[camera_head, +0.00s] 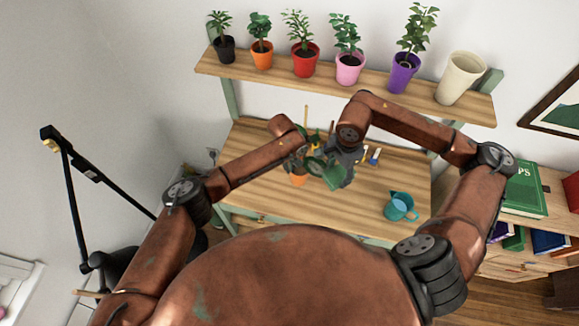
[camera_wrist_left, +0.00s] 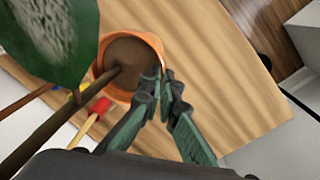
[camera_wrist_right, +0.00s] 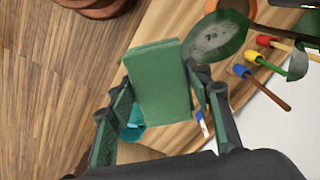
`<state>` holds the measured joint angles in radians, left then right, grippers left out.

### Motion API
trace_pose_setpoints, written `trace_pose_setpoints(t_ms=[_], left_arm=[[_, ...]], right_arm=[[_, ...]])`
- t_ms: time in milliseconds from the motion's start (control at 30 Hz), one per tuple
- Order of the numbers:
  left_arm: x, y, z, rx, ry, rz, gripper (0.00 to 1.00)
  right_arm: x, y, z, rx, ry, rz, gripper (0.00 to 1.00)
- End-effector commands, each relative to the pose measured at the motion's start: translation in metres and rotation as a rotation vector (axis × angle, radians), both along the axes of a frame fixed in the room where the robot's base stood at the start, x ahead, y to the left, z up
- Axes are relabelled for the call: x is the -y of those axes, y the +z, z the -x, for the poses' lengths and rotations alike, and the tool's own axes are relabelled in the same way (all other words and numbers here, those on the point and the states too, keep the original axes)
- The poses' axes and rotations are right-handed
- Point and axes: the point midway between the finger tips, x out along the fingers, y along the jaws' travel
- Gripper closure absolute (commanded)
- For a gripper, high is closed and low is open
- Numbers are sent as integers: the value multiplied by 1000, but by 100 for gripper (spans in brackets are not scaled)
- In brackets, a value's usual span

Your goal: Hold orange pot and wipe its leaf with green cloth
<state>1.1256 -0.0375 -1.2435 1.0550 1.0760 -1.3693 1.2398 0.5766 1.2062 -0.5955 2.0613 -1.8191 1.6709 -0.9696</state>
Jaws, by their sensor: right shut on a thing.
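The orange pot (camera_head: 299,180) stands on the wooden table with a plant in it. In the left wrist view, the orange pot (camera_wrist_left: 130,95) shows dark soil, a brown stem and a big green leaf (camera_wrist_left: 55,35) with whitish dust. My left gripper (camera_wrist_left: 166,88) has its fingertips close together at the pot's rim and appears shut on it. My right gripper (camera_wrist_right: 160,92) is shut on the green cloth (camera_wrist_right: 160,70), a flat rectangle. The dusty leaf (camera_wrist_right: 215,38) is just beyond the cloth's upper right edge; I cannot tell whether they touch. In the head view, my arms partly hide this.
A teal watering can (camera_head: 400,206) stands at the table's right. Several small tools with coloured ends (camera_wrist_right: 265,80) are near the plant. A shelf (camera_head: 290,86) with several potted plants and a cream pot (camera_head: 460,78) is above. The table's front left looks clear.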

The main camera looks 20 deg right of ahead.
Motion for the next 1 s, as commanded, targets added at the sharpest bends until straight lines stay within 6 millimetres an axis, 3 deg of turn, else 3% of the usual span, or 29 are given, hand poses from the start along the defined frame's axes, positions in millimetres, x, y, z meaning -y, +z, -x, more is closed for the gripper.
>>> trace_pose_setpoints(t_ms=[433, 1000], left_arm=[[1, 1, -1, 2, -1, 2, 100], [1, -17, -1, 1, -1, 2, 100]], right_arm=[[0, 0, 0, 0, 0, 0, 73], [0, -10, 0, -1, 0, 0, 73]])
